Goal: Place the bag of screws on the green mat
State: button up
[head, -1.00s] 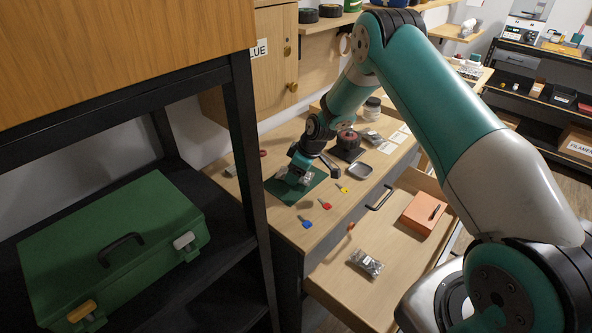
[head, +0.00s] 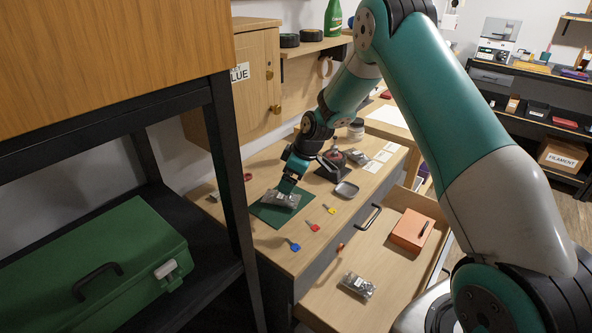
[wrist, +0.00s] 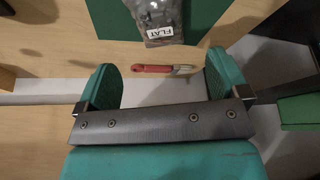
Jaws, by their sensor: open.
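A clear bag of grey screws (head: 281,199) lies on the green mat (head: 262,215) on the desk. In the wrist view the bag (wrist: 160,20) has a label reading FLAT, and its near end reaches the edge of the mat (wrist: 112,22). My gripper (head: 289,184) is just above and behind the bag in the head view. In the wrist view its fingers (wrist: 164,72) are spread apart with nothing between them, clear of the bag. A second bag of screws (head: 357,285) lies in the open drawer, and another bag (head: 356,156) lies farther back on the desk.
A grey dish (head: 346,190) is right of the mat. A red-handled tool (wrist: 155,69) lies beyond the mat. The drawer (head: 395,258) stands open, holding an orange box (head: 411,231).

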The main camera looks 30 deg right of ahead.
jog(key=v, duration=0.5)
jog(key=shift+b, duration=0.3)
